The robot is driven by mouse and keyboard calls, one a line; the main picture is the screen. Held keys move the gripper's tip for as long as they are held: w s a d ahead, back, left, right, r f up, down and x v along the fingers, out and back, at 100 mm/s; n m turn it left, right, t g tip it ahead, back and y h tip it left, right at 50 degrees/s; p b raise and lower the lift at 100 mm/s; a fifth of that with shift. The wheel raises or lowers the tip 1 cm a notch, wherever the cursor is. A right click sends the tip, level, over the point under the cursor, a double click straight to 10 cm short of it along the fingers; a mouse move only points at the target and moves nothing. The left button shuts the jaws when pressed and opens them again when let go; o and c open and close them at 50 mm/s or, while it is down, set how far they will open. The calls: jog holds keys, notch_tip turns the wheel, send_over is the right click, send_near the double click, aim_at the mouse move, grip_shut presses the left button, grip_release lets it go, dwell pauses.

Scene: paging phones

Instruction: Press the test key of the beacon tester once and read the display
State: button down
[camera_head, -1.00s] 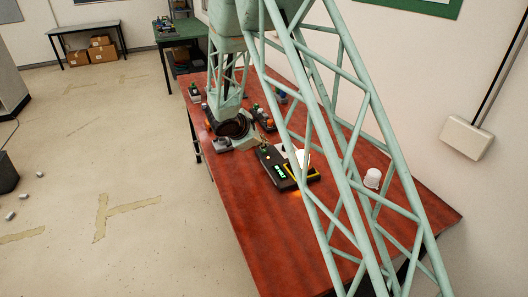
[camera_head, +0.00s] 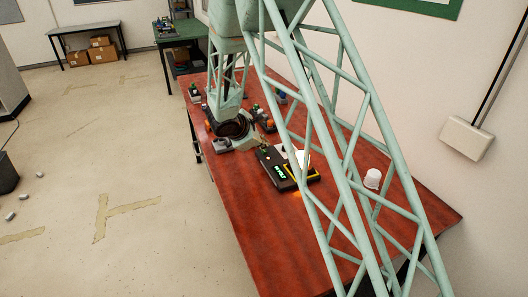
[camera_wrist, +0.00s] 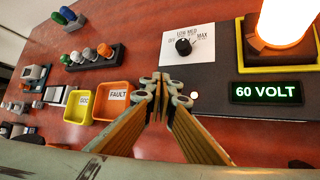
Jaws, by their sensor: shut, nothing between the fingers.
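The beacon tester (camera_head: 268,160) is a dark box on the red table. In the wrist view its display (camera_wrist: 266,92) reads "60 VOLT" in green. A bright orange-white beacon (camera_wrist: 287,20) glows in its yellow-edged socket. A white plate carries a black knob (camera_wrist: 184,46) marked with LOW, MED and MAX. My gripper (camera_wrist: 163,82) is shut and empty, pointing at the tester's left part. Whether it touches the tester cannot be told.
A yellow tray (camera_wrist: 80,107) and an orange tray labelled FAULT (camera_wrist: 115,100) stand left of the tester. A black rack (camera_wrist: 92,58) holds several coloured beacons. A white cup (camera_head: 372,178) stands at the right. The table's front area is clear.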

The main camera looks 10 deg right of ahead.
aim_at(264, 152)
jog(key=shift+f+b, duration=0.9)
jog(key=shift+b, duration=0.45)
dwell(1.7)
jog(key=shift+r, duration=0.9)
jog(key=shift+r+p, duration=0.15)
jog(key=shift+p, duration=0.2)
jog(key=shift+r+p, duration=1.05)
jog(key=shift+r, duration=1.3)
